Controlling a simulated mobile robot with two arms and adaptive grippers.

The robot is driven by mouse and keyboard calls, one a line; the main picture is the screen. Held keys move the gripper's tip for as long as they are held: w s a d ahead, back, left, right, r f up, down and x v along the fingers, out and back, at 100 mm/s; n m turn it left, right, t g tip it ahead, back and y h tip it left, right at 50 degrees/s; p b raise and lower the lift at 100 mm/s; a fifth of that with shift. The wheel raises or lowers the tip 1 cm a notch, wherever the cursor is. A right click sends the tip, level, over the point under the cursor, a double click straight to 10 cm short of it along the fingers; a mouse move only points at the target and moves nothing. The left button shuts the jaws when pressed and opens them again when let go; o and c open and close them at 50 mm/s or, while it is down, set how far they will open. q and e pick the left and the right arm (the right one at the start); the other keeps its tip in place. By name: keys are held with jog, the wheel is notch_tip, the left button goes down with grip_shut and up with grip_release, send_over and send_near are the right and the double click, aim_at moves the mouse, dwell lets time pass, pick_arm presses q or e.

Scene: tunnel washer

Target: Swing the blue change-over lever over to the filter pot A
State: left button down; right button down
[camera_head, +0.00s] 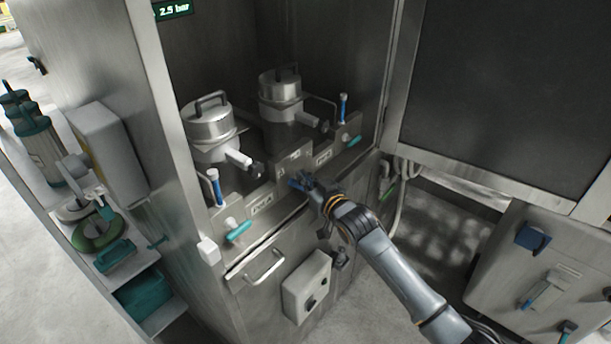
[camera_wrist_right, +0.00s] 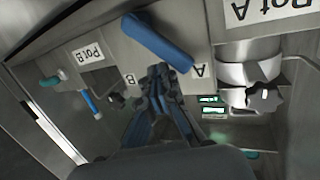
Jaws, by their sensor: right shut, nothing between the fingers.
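The blue change-over lever (camera_wrist_right: 158,42) lies diagonally across the metal panel in the right wrist view. Its lower right end is close to the letter A plate (camera_wrist_right: 199,70); the letter B plate (camera_wrist_right: 129,80) is to its left. My right gripper (camera_wrist_right: 158,72) is shut and empty, its fingertips at the lever's lower edge; I cannot tell whether they touch. In the head view a bit of the lever (camera_head: 296,184) shows at the tips of my right gripper (camera_head: 309,187). Filter pot A (camera_head: 210,130) seems to be the left, nearer pot. My left gripper is not in view.
The other lidded pot (camera_head: 280,95) stands behind to the right. A drawer handle (camera_head: 264,267) and a grey box (camera_head: 307,286) project below. The pots' black knobs (camera_head: 257,170) are near my gripper.

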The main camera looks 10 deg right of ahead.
jog(key=shift+s+a+f, duration=0.1)
jog(key=shift+s+a, duration=0.2)
jog(key=shift+a, duration=0.05)
jog(key=shift+s+a+r+p, duration=0.15)
jog(key=shift+r+p, duration=0.1)
jog(key=shift+p, duration=0.35)
jog(key=shift+s, duration=0.1)
jog(key=p+v, duration=0.7)
jog(key=v, duration=0.3)
jog(key=shift+f, duration=0.1)
